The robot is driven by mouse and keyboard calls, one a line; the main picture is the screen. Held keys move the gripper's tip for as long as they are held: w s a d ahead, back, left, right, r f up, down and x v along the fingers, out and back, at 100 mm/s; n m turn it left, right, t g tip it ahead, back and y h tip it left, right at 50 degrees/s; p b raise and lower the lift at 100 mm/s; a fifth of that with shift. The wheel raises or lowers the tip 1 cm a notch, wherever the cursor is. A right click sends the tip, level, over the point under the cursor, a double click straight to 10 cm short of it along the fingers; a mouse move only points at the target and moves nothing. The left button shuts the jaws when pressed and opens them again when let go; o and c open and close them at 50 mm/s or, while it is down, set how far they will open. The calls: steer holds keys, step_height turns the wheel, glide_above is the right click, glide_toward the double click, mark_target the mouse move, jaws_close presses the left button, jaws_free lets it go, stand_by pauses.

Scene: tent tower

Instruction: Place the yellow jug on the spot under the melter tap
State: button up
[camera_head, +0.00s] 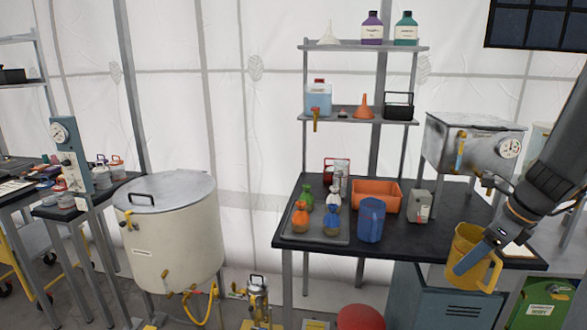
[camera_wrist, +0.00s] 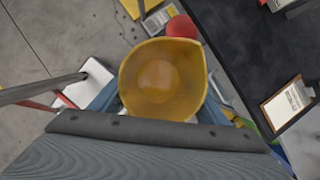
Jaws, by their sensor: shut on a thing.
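The yellow jug (camera_head: 466,243) is held by my gripper (camera_head: 477,258), which is shut on it at the front right edge of the dark table. The jug looks roughly upright. In the wrist view the jug (camera_wrist: 162,80) shows its open mouth and looks empty, with the blue fingers partly hidden around it. A steel box with a dial and a yellow-handled tap (camera_head: 460,150), seemingly the melter, stands raised at the back right of the table, behind the jug. The spot under its tap cannot be made out clearly.
The dark table (camera_head: 400,240) also holds a blue jug (camera_head: 371,219), an orange bin (camera_head: 376,194), a grey box (camera_head: 420,206) and a tray (camera_head: 297,234) of several bottles. A large cream vat (camera_head: 172,236) stands left.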

steer(key=w+a+f+n+g+h, duration=0.1)
steer(key=a+f+n+g, duration=0.3)
steer(key=a+f+n, duration=0.7)
steer(key=w+a+f+n+g+h, duration=0.1)
steer(key=w+a+f+n+g, duration=0.2)
steer(key=a+f+n, duration=0.8)
steer(key=a+n+g, duration=0.1)
steer(key=a+n, duration=0.2)
steer(key=n, duration=0.4)
steer(key=shift+a+f+h, duration=0.3)
steer(key=shift+a+f, duration=0.05)
steer(key=shift+a, duration=0.05)
steer(key=shift+a, duration=0.15)
